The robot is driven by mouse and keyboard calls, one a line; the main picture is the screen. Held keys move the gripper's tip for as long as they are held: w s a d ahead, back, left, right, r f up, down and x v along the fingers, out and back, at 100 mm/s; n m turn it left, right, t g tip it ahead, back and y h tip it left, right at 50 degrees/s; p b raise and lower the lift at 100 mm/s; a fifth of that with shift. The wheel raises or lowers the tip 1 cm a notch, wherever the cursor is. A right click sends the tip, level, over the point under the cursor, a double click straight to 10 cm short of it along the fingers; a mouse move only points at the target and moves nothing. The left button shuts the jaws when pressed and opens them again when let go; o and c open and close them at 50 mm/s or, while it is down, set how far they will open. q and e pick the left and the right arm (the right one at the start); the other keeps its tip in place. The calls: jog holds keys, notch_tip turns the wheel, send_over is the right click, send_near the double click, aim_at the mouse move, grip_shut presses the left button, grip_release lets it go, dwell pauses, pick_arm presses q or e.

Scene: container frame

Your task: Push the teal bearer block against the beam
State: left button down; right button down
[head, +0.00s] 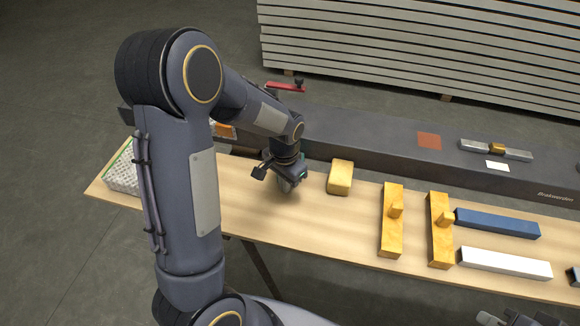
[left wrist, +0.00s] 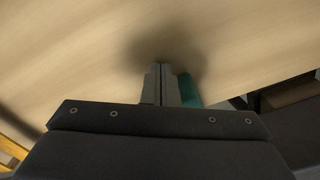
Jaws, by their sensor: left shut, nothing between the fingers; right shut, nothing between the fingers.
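The teal bearer block (head: 303,160) is mostly hidden behind my left gripper (head: 286,186) in the head view. In the left wrist view the teal block (left wrist: 190,91) shows just right of the shut fingers (left wrist: 161,84), very close to them; I cannot tell if they touch. The left gripper is shut and empty, pointing down low over the table. The dark grey beam (head: 370,146) runs along the table's back side, behind the block. Whether block and beam touch is hidden. My right gripper (head: 518,318) is shut, partly in view at the bottom right edge.
On the wooden table (head: 335,225) stand a yellow block (head: 340,177), two yellow wooden pieces with knobs (head: 391,225) (head: 439,235), a blue bar (head: 497,223) and a white bar (head: 504,263). A silver level-like tool (head: 480,147) lies on the beam. A white patterned crate (head: 121,180) stands left.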

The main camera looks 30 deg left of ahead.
pick_arm(q)
jog(key=shift+w, duration=0.15)
jog(key=shift+s+d, duration=0.2)
jog(key=shift+s, duration=0.55)
jog(key=shift+s+d, duration=0.15)
jog(key=shift+s, duration=0.55)
jog(key=shift+r, duration=0.1)
notch_tip(320, 180, up, 8)
jog(key=p, duration=0.6)
